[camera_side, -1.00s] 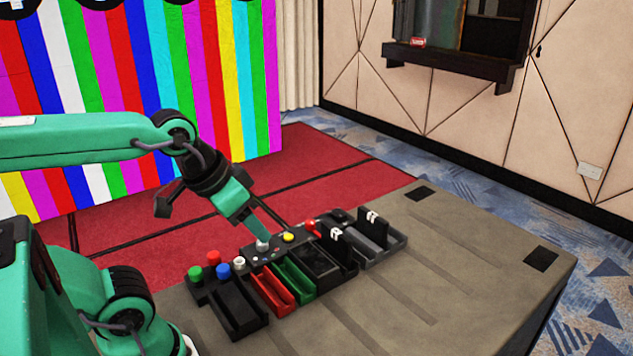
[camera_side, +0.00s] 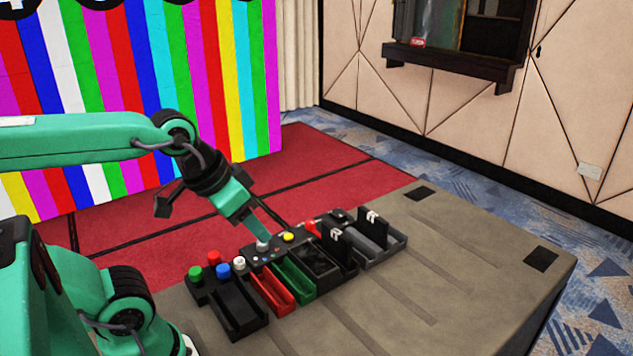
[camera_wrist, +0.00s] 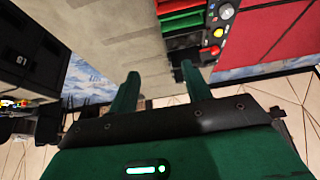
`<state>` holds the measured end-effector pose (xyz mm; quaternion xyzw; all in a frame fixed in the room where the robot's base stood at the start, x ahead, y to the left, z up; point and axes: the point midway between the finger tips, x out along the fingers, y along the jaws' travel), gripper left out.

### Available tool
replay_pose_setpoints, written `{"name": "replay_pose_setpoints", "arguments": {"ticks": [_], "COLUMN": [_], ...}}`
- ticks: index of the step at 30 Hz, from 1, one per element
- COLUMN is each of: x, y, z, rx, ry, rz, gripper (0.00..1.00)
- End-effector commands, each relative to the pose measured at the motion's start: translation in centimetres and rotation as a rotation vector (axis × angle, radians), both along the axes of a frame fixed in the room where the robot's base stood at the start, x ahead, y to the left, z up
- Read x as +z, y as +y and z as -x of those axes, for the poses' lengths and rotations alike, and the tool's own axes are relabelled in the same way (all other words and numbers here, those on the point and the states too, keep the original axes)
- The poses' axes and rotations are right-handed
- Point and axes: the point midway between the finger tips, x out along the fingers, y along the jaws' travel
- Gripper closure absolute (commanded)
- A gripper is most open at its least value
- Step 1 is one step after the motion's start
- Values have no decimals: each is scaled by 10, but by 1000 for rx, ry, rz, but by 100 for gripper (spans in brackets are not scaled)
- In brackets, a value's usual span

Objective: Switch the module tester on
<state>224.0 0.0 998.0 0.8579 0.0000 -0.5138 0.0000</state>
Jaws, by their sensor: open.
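The tester is most likely the dark control panel (camera_side: 276,250) at the back of the row of trays, but I see no readable label. It carries a pale grey knob (camera_side: 262,246), a yellow button (camera_side: 288,237) and small indicators. My gripper (camera_side: 262,230) points down at the panel, its visible fingertip right by the knob; I cannot tell whether it touches. In the wrist view, my gripper (camera_wrist: 160,70) is open, its two green fingers apart with nothing between them. There the knob (camera_wrist: 227,11) and yellow button (camera_wrist: 219,32) show beyond the right finger.
Green, red, blue and white buttons (camera_side: 223,270) stand at the left of the row. Black, red and green trays (camera_side: 294,279) lie in front of the panel. Upright black modules (camera_side: 335,240) stand to the right. The tabletop (camera_side: 450,250) at right is clear.

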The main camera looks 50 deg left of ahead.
Motion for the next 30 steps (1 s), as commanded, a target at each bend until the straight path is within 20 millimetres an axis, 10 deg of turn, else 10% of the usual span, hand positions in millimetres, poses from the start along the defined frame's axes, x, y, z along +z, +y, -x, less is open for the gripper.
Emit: {"name": "replay_pose_setpoints", "arguments": {"ticks": [9,30], "x": [0,0], "y": [0,0], "z": [0,0], "rx": [0,0], "ry": [0,0], "rz": [0,0], "gripper": [100,100]}}
